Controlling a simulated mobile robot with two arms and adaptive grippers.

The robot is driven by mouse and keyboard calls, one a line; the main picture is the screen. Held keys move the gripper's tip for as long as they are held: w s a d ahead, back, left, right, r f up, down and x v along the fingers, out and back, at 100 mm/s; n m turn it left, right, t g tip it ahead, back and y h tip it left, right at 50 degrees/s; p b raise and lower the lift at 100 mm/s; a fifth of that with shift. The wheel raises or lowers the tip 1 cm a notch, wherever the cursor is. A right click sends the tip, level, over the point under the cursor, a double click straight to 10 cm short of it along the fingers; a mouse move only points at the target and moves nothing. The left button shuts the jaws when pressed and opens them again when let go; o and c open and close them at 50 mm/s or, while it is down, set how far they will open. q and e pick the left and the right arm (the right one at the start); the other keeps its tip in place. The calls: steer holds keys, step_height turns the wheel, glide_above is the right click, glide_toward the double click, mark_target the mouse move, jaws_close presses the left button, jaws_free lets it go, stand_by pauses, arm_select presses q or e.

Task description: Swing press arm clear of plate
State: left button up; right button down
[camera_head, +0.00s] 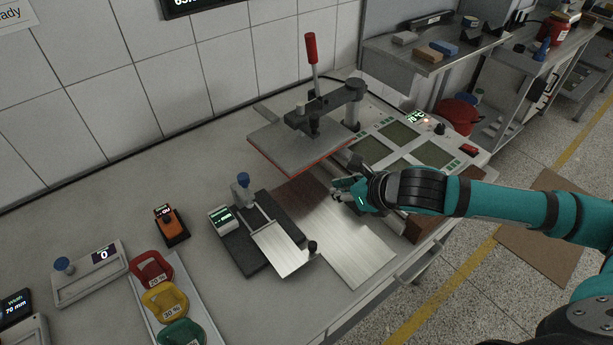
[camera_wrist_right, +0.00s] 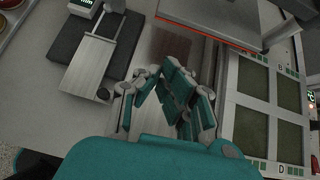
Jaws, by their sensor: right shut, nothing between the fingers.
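The press arm (camera_head: 335,100) is a dark bar running from a post at the back to a flat grey press head (camera_head: 285,150) with a red lower edge. A lever with a red grip (camera_head: 311,48) stands upright above it. The head overhangs the back of the bare metal plate (camera_head: 345,245), where a brownish patch shows. In the wrist view the head's edge (camera_wrist_right: 225,40) crosses the top. My right gripper (camera_head: 342,190) is shut and empty, in front of and apart from the head, above the plate. It also shows in the wrist view (camera_wrist_right: 160,75).
A control panel with several green pads (camera_head: 400,133) lies right of the plate. A black device with a metal slide (camera_head: 283,250) sits to the left. A shelf with blocks (camera_head: 430,60) stands behind.

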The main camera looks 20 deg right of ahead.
steer(key=w+a+r+p+x, duration=0.1)
steer(key=p+x, duration=0.2)
steer(key=x, duration=1)
steer(key=shift+a+r, duration=0.2)
steer(key=shift+r, duration=0.1)
steer(key=shift+w, duration=0.1)
steer(key=w+a+m+h, duration=0.2)
steer(key=w+a, duration=0.3)
steer(key=w, duration=0.1)
steer(key=shift+m, duration=0.3)
